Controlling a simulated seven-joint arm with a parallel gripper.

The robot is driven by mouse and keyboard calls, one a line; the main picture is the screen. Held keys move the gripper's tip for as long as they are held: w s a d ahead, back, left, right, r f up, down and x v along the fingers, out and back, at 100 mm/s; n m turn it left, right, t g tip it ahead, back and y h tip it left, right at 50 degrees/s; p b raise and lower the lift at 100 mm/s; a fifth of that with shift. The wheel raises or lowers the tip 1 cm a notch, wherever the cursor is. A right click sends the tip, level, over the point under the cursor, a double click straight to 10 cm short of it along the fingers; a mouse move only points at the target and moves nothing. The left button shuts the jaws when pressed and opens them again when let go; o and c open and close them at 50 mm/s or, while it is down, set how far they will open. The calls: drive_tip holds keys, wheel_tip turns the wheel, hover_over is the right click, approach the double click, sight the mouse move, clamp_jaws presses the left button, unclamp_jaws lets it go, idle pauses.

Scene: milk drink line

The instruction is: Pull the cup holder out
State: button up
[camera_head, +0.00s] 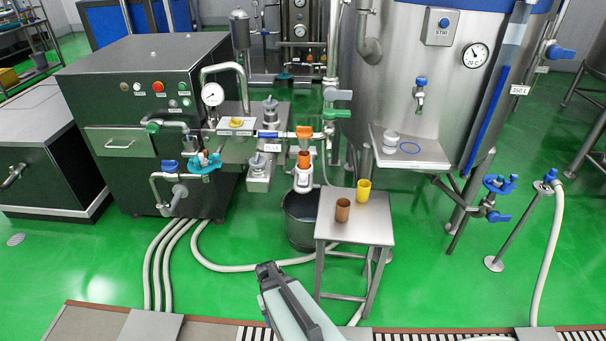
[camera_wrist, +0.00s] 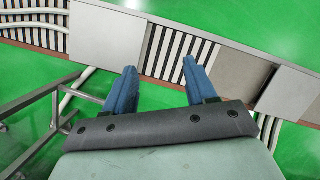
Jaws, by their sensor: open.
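A white holder (camera_head: 303,181), apparently the cup holder, is under the orange-handled valve (camera_head: 304,132) at the front of the machine. The holder is not in the wrist view.
A small steel table (camera_head: 377,225) right of the holder carries a brown cup (camera_head: 342,210) and a yellow cup (camera_head: 363,190). A dark drum (camera_head: 300,232) stands on the floor beneath the holder. Hoses (camera_head: 240,267) cross the green floor. A steel tank (camera_head: 440,80) stands at the right.

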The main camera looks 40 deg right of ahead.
drive_tip(key=w+d+r+m+t, duration=0.2)
drive_tip(key=w+d+r, duration=0.3)
drive_tip(key=w+d, duration=0.7)
wheel_tip(320, 180, up, 26)
drive_tip(key=n+t+h, duration=0.1)
drive_tip(key=n, duration=0.5)
hover_over(303, 174)
wheel_tip(303, 174, down, 14)
drive_tip(key=shift+r, duration=0.15)
drive_tip(key=shift+c, duration=0.3)
clamp_jaws()
